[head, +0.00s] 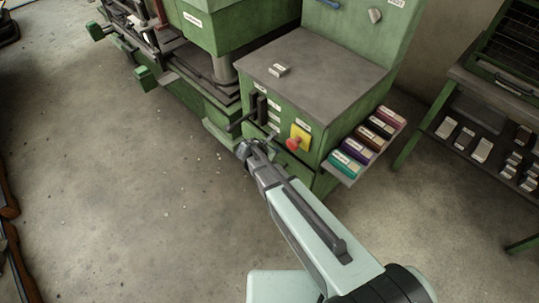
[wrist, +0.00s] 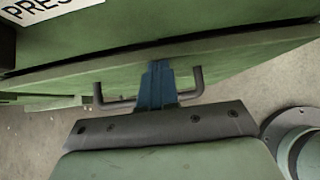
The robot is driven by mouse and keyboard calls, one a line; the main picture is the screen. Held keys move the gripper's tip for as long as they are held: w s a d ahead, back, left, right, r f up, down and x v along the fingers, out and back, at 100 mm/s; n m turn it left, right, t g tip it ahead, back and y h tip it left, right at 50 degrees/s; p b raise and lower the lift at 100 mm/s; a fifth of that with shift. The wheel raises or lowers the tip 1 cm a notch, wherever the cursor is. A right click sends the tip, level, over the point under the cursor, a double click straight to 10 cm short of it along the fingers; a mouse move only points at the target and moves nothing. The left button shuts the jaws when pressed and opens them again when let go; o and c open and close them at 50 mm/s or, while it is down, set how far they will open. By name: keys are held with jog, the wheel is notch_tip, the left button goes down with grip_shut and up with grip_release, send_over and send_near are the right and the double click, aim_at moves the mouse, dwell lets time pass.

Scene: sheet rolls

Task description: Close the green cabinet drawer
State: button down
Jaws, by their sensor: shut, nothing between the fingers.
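The green cabinet (head: 325,130) with a grey top stands at the upper middle of the head view. My gripper (head: 250,150) is low at its front left side; in the wrist view its blue fingers (wrist: 156,88) are shut together with nothing between them. They point at a green panel (wrist: 235,65), apparently the drawer front. A dark bar handle (wrist: 198,82) shows on both sides of the fingers, which hide its middle. I cannot tell whether the fingers touch the panel or handle. How far the drawer stands out is hidden by my arm in the head view.
A yellow switch box with a red button (head: 294,142) is on the cabinet front. A side shelf holds several coloured boxes (head: 369,138). A green press machine (head: 205,70) stands at left, a rack (head: 470,95) at right. The concrete floor at left is open.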

jog(key=shift+w+d, duration=0.35)
jog(key=shift+s+a, duration=0.1)
jog(key=s+a+f+v, duration=0.1)
jog(key=f+v, duration=0.1)
jog(key=v, duration=1.1)
jog(key=shift+s+a, duration=0.35)
jog(key=shift+s, duration=0.05)
